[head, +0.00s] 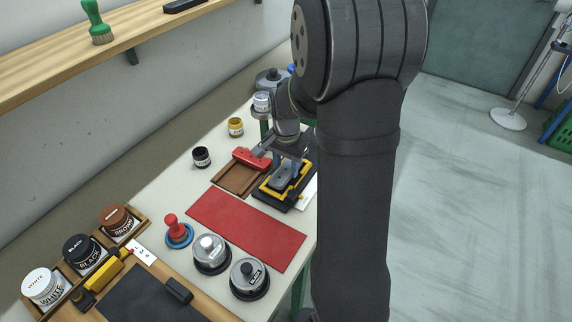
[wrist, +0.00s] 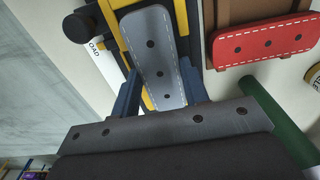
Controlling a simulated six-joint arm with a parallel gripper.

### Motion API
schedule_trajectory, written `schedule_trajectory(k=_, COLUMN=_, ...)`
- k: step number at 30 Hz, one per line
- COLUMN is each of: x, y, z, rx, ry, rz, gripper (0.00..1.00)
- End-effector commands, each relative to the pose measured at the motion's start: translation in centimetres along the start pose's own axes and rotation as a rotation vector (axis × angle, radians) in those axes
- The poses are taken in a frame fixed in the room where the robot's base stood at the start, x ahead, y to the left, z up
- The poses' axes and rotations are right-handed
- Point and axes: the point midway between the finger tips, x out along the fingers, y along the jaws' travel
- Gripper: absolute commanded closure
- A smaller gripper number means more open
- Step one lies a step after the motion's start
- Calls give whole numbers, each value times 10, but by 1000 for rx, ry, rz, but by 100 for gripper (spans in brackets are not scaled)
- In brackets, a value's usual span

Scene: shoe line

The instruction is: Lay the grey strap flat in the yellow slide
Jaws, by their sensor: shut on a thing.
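The grey strap (head: 283,178) has white stitching and dark holes along it. In the wrist view the strap (wrist: 157,45) runs lengthwise between the two blue fingers of my gripper (wrist: 162,92). My gripper (head: 287,162) is shut on the strap near one end. The strap lies over the yellow slide (head: 269,191), whose yellow edges (wrist: 182,22) show on both sides of it in the wrist view. I cannot tell whether the strap rests on the slide's floor or is just above it.
A red strap (head: 250,158) lies by a brown tray (head: 236,181) left of the slide. A black-handled thing (wrist: 77,27) and a white "LOAD" label (wrist: 99,60) are beside the slide. A red mat (head: 245,226) is in front. Jars (head: 201,157) stand behind left.

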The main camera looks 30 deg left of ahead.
Motion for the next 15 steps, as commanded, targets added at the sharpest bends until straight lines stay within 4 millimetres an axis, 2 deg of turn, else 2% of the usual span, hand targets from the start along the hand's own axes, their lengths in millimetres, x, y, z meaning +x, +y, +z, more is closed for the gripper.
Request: schedule_trajectory(k=15, x=7, y=0, z=0, rx=0, ry=-1, rz=1, gripper=82)
